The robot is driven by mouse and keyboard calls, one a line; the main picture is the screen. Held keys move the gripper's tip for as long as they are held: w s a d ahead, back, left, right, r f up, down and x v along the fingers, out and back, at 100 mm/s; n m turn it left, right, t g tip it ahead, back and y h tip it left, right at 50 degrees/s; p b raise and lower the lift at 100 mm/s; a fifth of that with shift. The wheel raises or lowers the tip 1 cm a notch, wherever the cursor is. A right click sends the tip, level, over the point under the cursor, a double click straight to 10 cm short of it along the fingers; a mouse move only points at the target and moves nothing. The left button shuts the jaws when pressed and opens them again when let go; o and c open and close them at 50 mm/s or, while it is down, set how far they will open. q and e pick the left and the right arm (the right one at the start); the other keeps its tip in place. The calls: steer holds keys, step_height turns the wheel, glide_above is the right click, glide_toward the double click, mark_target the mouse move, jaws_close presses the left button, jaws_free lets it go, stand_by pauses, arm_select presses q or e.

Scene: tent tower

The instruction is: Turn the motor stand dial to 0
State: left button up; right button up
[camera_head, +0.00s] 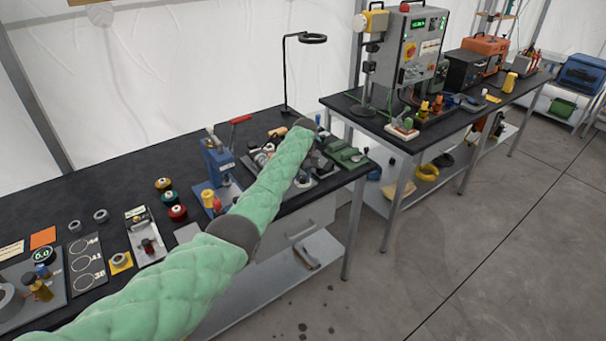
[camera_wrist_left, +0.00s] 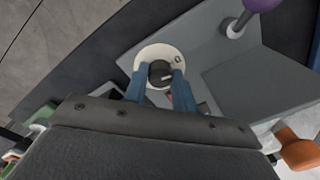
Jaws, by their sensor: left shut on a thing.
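In the left wrist view, the dial is a round white disc (camera_wrist_left: 147,56) with a dark knob (camera_wrist_left: 158,70) in its middle. A pale line on the knob points to the right in that picture, and one dark mark, perhaps a 0, shows on the disc's right side. The dial sits on a grey stand (camera_wrist_left: 245,85). My left gripper (camera_wrist_left: 160,80) has its two blue fingers shut on the knob, one on each side. In the head view my green-sleeved left arm reaches to the far end of the near bench, and its fingers and the dial are hidden. My right gripper is out of view.
The near black bench (camera_head: 110,185) holds a blue press (camera_head: 217,158), red and green spools and small parts along my arm. A second bench (camera_head: 400,140) at the right carries a grey control box (camera_head: 412,45).

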mark_target(304, 177)
arm_select(q)
steer(key=shift+r+n, duration=0.15)
steer(key=shift+n, duration=0.95)
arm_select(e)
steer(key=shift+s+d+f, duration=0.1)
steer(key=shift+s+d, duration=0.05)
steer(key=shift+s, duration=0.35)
arm_select(q)
steer(key=shift+w, duration=0.1)
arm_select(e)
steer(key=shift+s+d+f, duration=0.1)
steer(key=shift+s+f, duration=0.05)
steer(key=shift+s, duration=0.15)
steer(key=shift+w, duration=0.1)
arm_select(q)
steer(key=o, duration=1)
steer(key=shift+r, duration=0.35)
step_height(304, 177, up, 5)
steer(key=shift+d+f+b, duration=0.1)
steer(key=shift+d+b, duration=0.05)
steer(key=shift+b, duration=0.85)
steer(key=shift+r, duration=1.05)
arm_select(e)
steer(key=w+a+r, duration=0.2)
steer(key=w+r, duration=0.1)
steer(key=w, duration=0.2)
